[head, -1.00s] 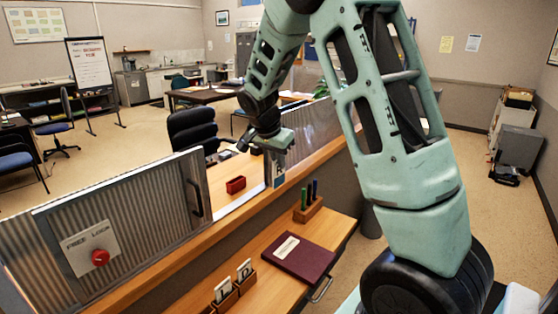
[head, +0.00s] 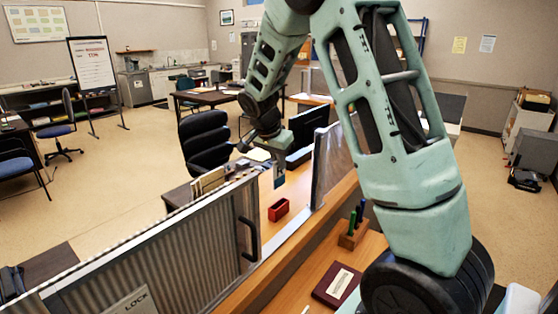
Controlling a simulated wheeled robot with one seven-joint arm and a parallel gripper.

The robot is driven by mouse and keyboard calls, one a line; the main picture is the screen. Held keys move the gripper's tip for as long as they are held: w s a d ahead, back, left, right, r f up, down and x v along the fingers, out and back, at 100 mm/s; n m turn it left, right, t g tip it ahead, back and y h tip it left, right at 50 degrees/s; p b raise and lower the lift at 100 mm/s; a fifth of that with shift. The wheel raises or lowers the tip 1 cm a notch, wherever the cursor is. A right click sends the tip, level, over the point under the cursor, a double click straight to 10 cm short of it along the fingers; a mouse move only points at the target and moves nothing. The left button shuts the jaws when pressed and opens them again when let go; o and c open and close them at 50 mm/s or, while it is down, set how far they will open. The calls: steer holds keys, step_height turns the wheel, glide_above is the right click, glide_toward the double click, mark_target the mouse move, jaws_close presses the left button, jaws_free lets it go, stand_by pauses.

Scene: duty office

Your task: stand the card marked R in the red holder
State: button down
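The red holder (head: 278,209) is a small red block on the wooden desk behind the counter screen. It shows in the gap between two corrugated panels. My gripper (head: 278,163) is shut on a small blue-grey card (head: 279,180), which hangs upright below the fingers. The letter on the card is too small to read now. In the picture the card is just above the red holder and apart from it; its exact distance in depth I cannot tell.
A corrugated panel with a dark handle (head: 249,238) stands left of the gap, another panel (head: 331,160) right of it. A monitor (head: 307,133) and black chair (head: 204,143) are behind.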

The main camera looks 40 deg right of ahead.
mark_target(279, 186)
steer(key=shift+f+b, duration=1.9)
steer(key=shift+f, duration=1.95)
steer(key=shift+f+b, duration=0.55)
steer(key=shift+b, duration=0.15)
steer(key=c, duration=1.5)
jaws_free()
steer(key=shift+c, duration=0.2)
steer(key=shift+r, duration=0.1)
steer(key=w+b+v, duration=0.1)
steer(key=b+v, duration=0.3)
steer(key=v, duration=1.3)
steer(key=shift+s, duration=0.5)
steer(key=shift+a+r, duration=0.1)
